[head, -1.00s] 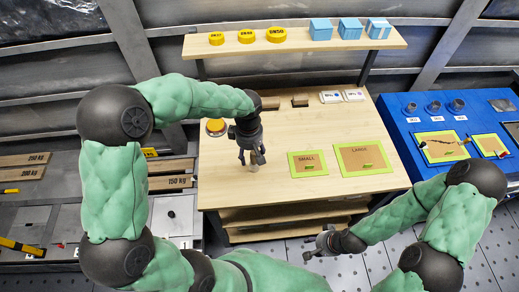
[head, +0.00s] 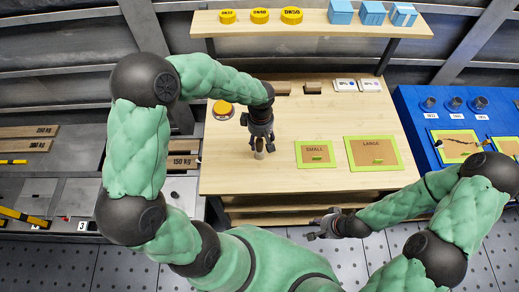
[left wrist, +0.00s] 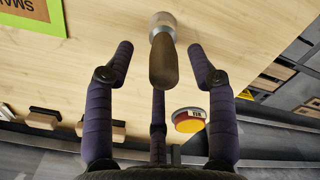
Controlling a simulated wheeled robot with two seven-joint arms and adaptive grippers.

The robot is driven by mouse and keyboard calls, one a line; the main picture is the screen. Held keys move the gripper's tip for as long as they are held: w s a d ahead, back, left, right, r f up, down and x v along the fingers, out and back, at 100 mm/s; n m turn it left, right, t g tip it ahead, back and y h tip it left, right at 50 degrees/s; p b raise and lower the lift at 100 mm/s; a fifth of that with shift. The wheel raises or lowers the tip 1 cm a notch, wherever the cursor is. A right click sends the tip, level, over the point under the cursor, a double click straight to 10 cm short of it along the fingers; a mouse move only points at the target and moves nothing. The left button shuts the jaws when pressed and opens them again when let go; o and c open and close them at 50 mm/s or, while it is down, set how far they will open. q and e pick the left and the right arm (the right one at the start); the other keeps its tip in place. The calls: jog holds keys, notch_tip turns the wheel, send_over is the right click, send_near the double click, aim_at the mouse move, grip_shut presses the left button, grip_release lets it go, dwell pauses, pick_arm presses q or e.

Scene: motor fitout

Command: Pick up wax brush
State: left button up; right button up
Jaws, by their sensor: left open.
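The wax brush (left wrist: 164,62) has a brown wooden handle and a pale metal end (left wrist: 162,24). In the left wrist view its handle points towards my palm, between the fingers. In the head view the brush (head: 259,154) stands on the wooden table, partly hidden by my left gripper. My left gripper (head: 259,147) is open, with its fingers around the handle; gaps show on both sides in the left wrist view (left wrist: 161,58). My right gripper (head: 318,231) hangs in front of the table, away from the brush; its jaws are too small to judge.
The wooden table (head: 225,175) carries a SMALL mat (head: 316,153), a LARGE mat (head: 372,152), a yellow button (head: 222,109), brown blocks (head: 313,87) and white boxes (head: 345,85). A shelf (head: 310,28) with yellow discs and blue boxes stands behind. A blue table (head: 425,140) is at right.

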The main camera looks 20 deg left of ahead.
aim_at(259, 148)
pick_arm(q)
notch_tip(259, 148, down, 4)
jog(key=shift+s+a+b, duration=0.1)
jog(key=shift+s+b, duration=0.05)
jog(key=shift+b, duration=0.25)
grip_shut()
jog(key=shift+r, duration=0.15)
